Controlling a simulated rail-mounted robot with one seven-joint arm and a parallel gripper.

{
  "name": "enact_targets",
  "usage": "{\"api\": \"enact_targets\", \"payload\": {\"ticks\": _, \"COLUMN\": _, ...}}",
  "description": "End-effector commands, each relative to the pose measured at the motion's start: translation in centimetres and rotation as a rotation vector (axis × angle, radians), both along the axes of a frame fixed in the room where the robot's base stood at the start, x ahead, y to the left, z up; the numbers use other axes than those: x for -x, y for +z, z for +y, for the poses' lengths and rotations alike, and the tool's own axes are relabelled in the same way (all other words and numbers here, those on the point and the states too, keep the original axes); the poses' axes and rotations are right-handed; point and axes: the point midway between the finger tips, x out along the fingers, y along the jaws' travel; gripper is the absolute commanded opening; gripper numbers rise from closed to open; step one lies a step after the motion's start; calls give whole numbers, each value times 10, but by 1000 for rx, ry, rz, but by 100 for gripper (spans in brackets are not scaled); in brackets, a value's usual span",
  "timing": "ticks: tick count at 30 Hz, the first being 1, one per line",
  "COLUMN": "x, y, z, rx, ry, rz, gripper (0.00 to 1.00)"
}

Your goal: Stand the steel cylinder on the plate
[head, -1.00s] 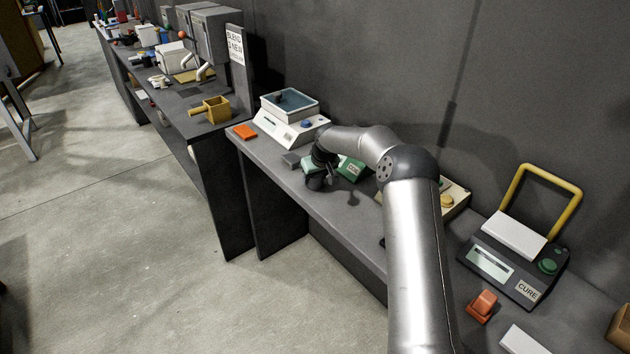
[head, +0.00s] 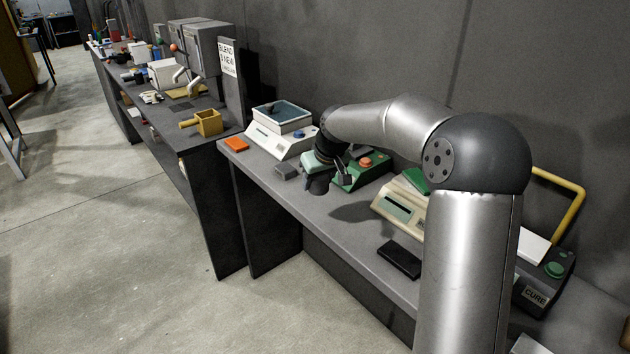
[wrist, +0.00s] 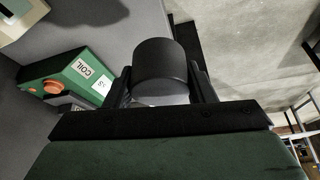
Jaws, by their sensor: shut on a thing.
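My gripper (wrist: 161,88) is shut on a dark grey cylinder (wrist: 160,62), with a finger on each side of it in the wrist view. A lighter band shows at the cylinder's near end. In the head view my gripper (head: 326,180) is above the bench, left of and in front of the green COIL box (head: 362,173), and partly hides that box. The held cylinder (head: 318,187) shows there as a dark shape, apart from the bench. In the wrist view the COIL box (wrist: 68,77) is at the left. I cannot tell which surface is the plate.
A white scale-like unit (head: 280,140) with a tray, an orange block (head: 236,144) and a grey block (head: 286,172) are at the bench's far end. A cream device (head: 397,205), a black slab (head: 400,259) and the CURE unit (head: 541,285) are nearer. Bare bench lies along the front.

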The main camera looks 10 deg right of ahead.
Motion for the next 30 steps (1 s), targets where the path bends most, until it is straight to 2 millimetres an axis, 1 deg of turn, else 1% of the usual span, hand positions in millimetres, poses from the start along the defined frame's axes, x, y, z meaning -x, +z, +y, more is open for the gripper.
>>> {"api": "enact_targets", "payload": {"ticks": 1, "x": -1, "y": 5, "z": -8, "rx": -1, "ry": -11, "rz": -4, "gripper": 0}}
{"api": "enact_targets", "payload": {"ticks": 2, "x": -2, "y": 7, "z": -13, "rx": -3, "ry": -19, "rz": -3, "gripper": 0}}
{"api": "enact_targets", "payload": {"ticks": 5, "x": -10, "y": 14, "z": -36, "rx": -11, "ry": -50, "rz": -1, "gripper": 0}}
{"api": "enact_targets", "payload": {"ticks": 8, "x": -21, "y": 21, "z": -71, "rx": -20, "ry": -96, "rz": 3, "gripper": 0}}
{"api": "enact_targets", "payload": {"ticks": 9, "x": -26, "y": 24, "z": -88, "rx": -24, "ry": -116, "rz": 2, "gripper": 0}}
{"api": "enact_targets", "payload": {"ticks": 14, "x": -39, "y": 33, "z": -156, "rx": -30, "ry": -195, "rz": 4, "gripper": 0}}
{"api": "enact_targets", "payload": {"ticks": 15, "x": -41, "y": 35, "z": -174, "rx": -30, "ry": -213, "rz": 3, "gripper": 0}}
{"api": "enact_targets", "payload": {"ticks": 17, "x": -43, "y": 38, "z": -200, "rx": -29, "ry": -239, "rz": 2, "gripper": 0}}
{"api": "enact_targets", "payload": {"ticks": 18, "x": -44, "y": 39, "z": -216, "rx": -26, "ry": -256, "rz": 2, "gripper": 0}}
{"api": "enact_targets", "payload": {"ticks": 21, "x": -44, "y": 43, "z": -253, "rx": -19, "ry": -290, "rz": 1, "gripper": 0}}
{"api": "enact_targets", "payload": {"ticks": 24, "x": -43, "y": 45, "z": -283, "rx": -11, "ry": -316, "rz": -2, "gripper": 0}}
{"api": "enact_targets", "payload": {"ticks": 27, "x": -42, "y": 47, "z": -303, "rx": -4, "ry": -332, "rz": -2, "gripper": 0}}
{"api": "enact_targets", "payload": {"ticks": 30, "x": -40, "y": 47, "z": -316, "rx": 1, "ry": -342, "rz": -4, "gripper": 0}}
